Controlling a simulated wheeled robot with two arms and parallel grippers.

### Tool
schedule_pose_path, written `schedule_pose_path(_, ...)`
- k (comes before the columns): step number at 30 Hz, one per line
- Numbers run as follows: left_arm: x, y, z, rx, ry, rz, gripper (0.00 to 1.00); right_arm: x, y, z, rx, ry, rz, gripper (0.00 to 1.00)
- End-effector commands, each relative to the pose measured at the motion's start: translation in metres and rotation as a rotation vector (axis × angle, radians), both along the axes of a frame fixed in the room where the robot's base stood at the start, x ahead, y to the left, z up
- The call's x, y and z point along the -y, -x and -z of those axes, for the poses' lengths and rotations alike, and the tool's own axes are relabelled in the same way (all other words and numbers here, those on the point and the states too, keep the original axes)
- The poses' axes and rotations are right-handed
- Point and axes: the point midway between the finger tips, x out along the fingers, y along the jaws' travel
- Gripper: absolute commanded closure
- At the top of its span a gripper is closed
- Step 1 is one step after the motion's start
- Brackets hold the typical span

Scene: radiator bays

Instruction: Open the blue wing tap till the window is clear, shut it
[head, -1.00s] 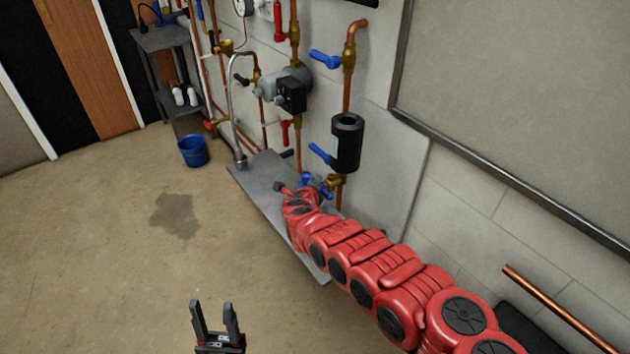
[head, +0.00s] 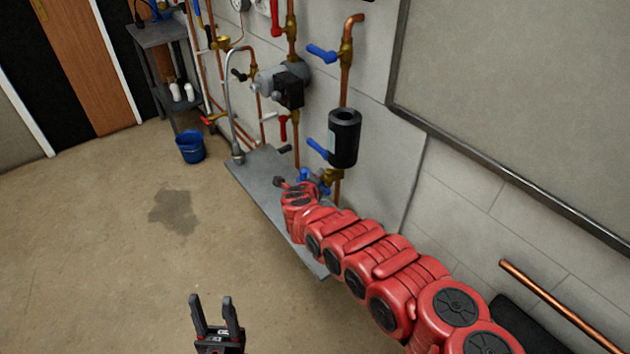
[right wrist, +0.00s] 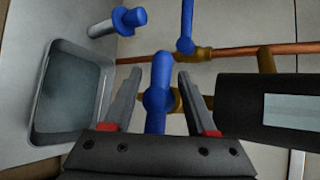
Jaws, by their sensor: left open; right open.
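The blue wing tap (right wrist: 158,92) stands between the open fingers of my right gripper (right wrist: 158,78) in the right wrist view, with a gap visible on each side. A brass fitting shows behind it. In the head view the tap is low on the pipe, and the end of my right arm partly hides it. A black cylinder (head: 345,138) on the pipe carries a pale window (right wrist: 293,110), which looks plain and light. My left gripper (head: 216,322) is open and empty above the floor, far from the tap.
A grey shelf (head: 262,185) lies under the pipes. Blue lever handles (head: 322,53) and red ones project from the wall pipework nearby. A blue bucket (head: 190,147) stands on the floor by a grey stand (head: 160,38). The open floor at left is clear, with a dark patch.

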Motion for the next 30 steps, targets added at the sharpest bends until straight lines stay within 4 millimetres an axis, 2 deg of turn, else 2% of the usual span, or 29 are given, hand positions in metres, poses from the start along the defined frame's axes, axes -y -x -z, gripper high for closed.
schedule_pose_path(8, 0.0, 0.0, -0.001, 0.0, 0.0, 0.0, 0.5, -0.002, 0.001, -0.001, 0.001, -0.001, -0.005, 0.42)
schedule_pose_path(14, 0.0, 0.0, -0.007, 0.0, 0.0, 0.0, 0.5, -0.005, 0.009, -0.007, -0.002, -0.004, -0.006, 0.42)
schedule_pose_path(20, 0.0, 0.0, -0.017, 0.0, 0.0, 0.0, 0.5, -0.009, 0.028, -0.02, 0.004, 0.0, -0.006, 0.42)
schedule_pose_path(30, 0.0, 0.0, -0.031, 0.0, 0.0, 0.0, 0.5, -0.018, 0.07, -0.043, 0.005, 0.001, -0.005, 0.42)
